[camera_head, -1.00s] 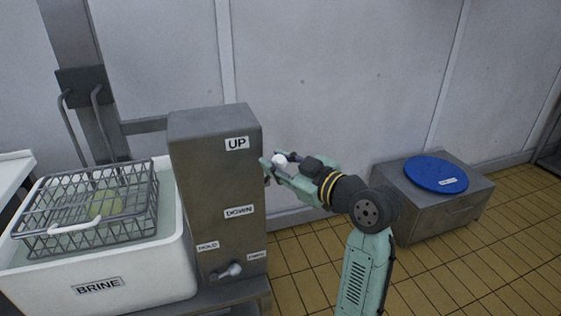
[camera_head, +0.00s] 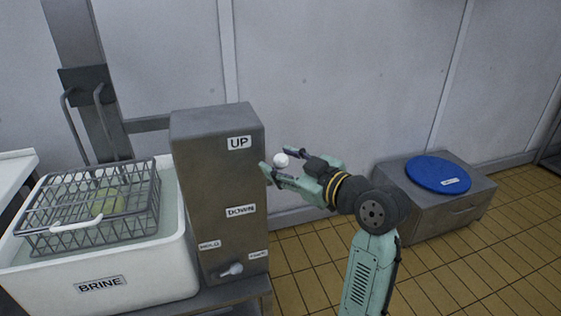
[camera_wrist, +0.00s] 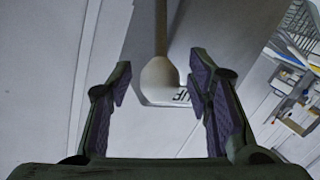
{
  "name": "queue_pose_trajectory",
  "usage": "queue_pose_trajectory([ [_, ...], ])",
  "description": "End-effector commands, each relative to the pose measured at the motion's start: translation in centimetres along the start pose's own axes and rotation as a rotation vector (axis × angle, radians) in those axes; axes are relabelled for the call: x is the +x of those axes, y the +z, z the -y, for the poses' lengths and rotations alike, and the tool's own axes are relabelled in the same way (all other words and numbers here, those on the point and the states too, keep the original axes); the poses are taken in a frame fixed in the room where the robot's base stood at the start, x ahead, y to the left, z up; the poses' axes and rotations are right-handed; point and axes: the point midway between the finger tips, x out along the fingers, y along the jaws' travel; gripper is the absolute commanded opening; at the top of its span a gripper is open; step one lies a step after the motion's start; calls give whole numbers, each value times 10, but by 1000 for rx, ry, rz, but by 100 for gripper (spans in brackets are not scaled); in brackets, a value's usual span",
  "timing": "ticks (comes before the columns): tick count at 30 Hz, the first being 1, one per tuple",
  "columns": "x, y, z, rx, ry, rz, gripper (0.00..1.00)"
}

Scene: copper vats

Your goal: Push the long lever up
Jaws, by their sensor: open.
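The long lever ends in a white ball knob (camera_head: 281,160) beside the right side of the grey control box (camera_head: 215,200), near the height of the UP label (camera_head: 239,142). My gripper (camera_head: 277,163) is open, with one finger on each side of the knob. In the wrist view my gripper (camera_wrist: 160,82) shows gaps on both sides of the knob. The rod is mostly hidden in the head view. The DOWN label (camera_head: 240,211) is lower on the box.
A short lever (camera_head: 230,270) sits low on the box. Left of the box, a wire basket (camera_head: 90,205) sits at the white BRINE tub (camera_head: 140,275). A blue disc (camera_head: 438,174) lies on a grey cabinet (camera_head: 430,215) at the right. Tiled floor is clear between.

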Motion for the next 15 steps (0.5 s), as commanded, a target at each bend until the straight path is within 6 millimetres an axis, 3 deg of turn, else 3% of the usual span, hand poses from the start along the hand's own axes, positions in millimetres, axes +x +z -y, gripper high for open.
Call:
queue_pose_trajectory([
  [15, -98, 0, -1, 0, 3, 1, 46],
])
